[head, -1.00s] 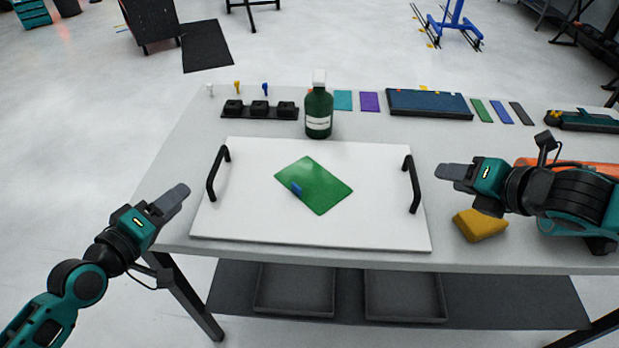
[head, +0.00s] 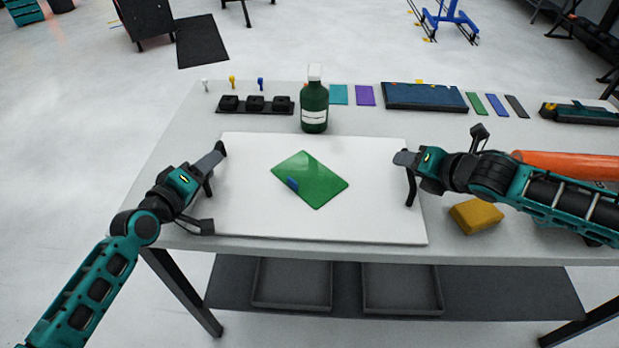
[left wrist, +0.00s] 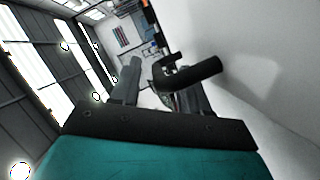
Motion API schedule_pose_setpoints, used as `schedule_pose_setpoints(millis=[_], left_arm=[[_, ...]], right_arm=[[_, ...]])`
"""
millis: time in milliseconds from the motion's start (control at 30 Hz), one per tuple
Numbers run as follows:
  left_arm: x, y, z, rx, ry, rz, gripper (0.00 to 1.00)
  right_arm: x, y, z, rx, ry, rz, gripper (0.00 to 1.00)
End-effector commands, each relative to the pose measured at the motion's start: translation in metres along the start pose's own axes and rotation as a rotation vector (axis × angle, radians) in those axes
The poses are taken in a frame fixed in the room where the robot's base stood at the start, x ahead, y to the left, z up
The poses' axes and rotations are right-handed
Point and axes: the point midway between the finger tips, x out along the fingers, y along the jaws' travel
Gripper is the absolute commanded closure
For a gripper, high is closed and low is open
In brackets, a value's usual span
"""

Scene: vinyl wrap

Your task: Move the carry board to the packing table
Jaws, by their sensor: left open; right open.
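The white carry board (head: 370,215) lies flat on the grey worktable, with a black handle at each short side. A green sheet (head: 312,180) with a small blue piece (head: 292,184) on it rests on the board. My left gripper (head: 219,150) is open at the board's left handle, which it partly covers. The left wrist view shows the dark handle (left wrist: 190,74) by the finger tips; whether it is between them is hard to tell. My right gripper (head: 403,158) is open at the top of the right handle (head: 410,186). The packing table cannot be identified.
A green bottle (head: 314,108) stands just behind the board. A black holder (head: 254,106), coloured strips and a blue box (head: 425,96) line the table's back. A yellow block (head: 476,216) and an orange roll (head: 565,166) lie on the right.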

Motion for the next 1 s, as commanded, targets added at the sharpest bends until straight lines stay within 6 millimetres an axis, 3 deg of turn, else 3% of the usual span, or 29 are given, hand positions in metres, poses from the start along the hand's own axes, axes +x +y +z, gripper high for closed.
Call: schedule_pose_setpoints(millis=[200,533,1000], left_arm=[[0.015,0.000,0.000,0.001,0.000,0.000,0.54],[0.016,0.000,0.000,0.001,0.000,0.000,0.54],[0.016,0.000,0.000,0.001,0.000,0.000,0.99]], right_arm=[[0.015,0.000,0.000,0.000,0.000,0.000,0.57],[0.016,0.000,0.000,0.000,0.000,0.000,0.57],[0.016,0.000,0.000,0.000,0.000,0.000,1.00]])
